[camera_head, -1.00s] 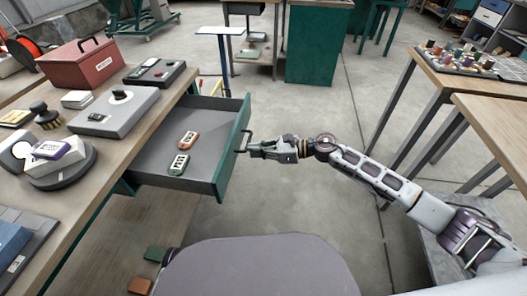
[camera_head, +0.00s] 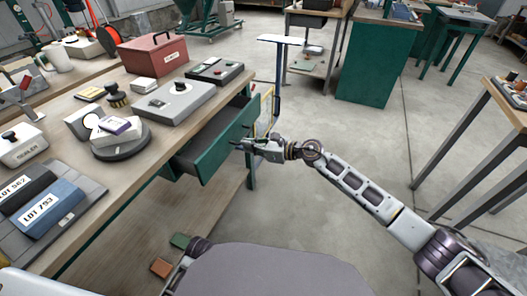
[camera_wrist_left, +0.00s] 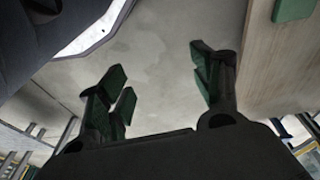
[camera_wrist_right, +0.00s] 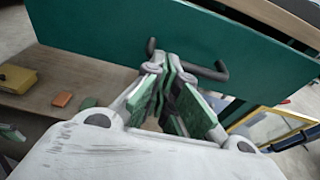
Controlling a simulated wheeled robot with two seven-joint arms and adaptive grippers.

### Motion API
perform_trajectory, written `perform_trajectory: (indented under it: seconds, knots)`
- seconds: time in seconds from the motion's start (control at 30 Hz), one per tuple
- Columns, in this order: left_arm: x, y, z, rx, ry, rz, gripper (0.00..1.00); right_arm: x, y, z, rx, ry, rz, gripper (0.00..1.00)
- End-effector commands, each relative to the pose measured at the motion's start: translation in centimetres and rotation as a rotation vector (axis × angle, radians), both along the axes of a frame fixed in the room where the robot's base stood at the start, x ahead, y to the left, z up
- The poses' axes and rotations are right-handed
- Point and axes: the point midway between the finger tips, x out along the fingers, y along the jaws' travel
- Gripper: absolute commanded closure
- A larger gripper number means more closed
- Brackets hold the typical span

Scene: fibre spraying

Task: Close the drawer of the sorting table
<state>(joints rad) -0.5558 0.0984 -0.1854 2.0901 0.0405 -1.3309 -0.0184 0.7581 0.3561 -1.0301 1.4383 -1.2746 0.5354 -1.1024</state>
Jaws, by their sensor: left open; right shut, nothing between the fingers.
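The sorting table (camera_head: 160,140) has a wooden top and stands on the left in the head view. Its green drawer (camera_head: 218,152) is partly out, with a narrow strip of grey inside showing behind the front. In the right wrist view the green drawer front (camera_wrist_right: 100,35) fills the upper part, with a dark bar handle (camera_wrist_right: 213,73). My right gripper (camera_head: 243,145) is shut and empty, its fingertips (camera_wrist_right: 168,68) at the handle; whether they touch the front is unclear. My left gripper (camera_wrist_left: 160,80) is open and empty above the floor.
A red box (camera_head: 153,52), grey devices and a round dark scale (camera_head: 121,145) stand on the tabletop. An orange block (camera_head: 161,267) and a green block (camera_head: 180,240) lie below. A green cabinet (camera_head: 372,65) stands behind.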

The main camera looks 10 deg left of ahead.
Motion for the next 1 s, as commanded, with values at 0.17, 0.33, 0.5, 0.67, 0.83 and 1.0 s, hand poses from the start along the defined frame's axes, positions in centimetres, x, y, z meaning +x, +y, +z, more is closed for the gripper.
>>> perform_trajectory:
  seconds: [0.17,0.33,0.5,0.67,0.83,1.0]
  knots:
    - [0.0,-0.2,0.6,-0.008,-0.015,-0.002,0.35,0.8,3.0,-0.1,0.001,-0.002,0.001,1.0]
    - [-0.2,-0.5,1.3,-0.018,-0.023,-0.003,0.35,1.4,5.6,-0.1,0.001,0.0,0.001,1.0]
    - [0.3,-0.7,2.6,-0.027,-0.048,-0.004,0.35,2.0,7.5,-0.1,0.0,-0.002,0.0,1.0]
    - [0.5,-0.8,3.6,-0.033,-0.065,-0.006,0.35,2.3,8.7,-0.1,0.0,-0.001,0.0,1.0]
    - [0.3,-0.8,3.9,-0.035,-0.068,-0.007,0.35,2.5,9.3,0.0,0.0,-0.001,0.0,1.0]
    - [-0.1,-0.9,3.9,-0.037,-0.064,-0.008,0.35,2.5,9.4,0.1,0.002,-0.002,-0.001,1.0]
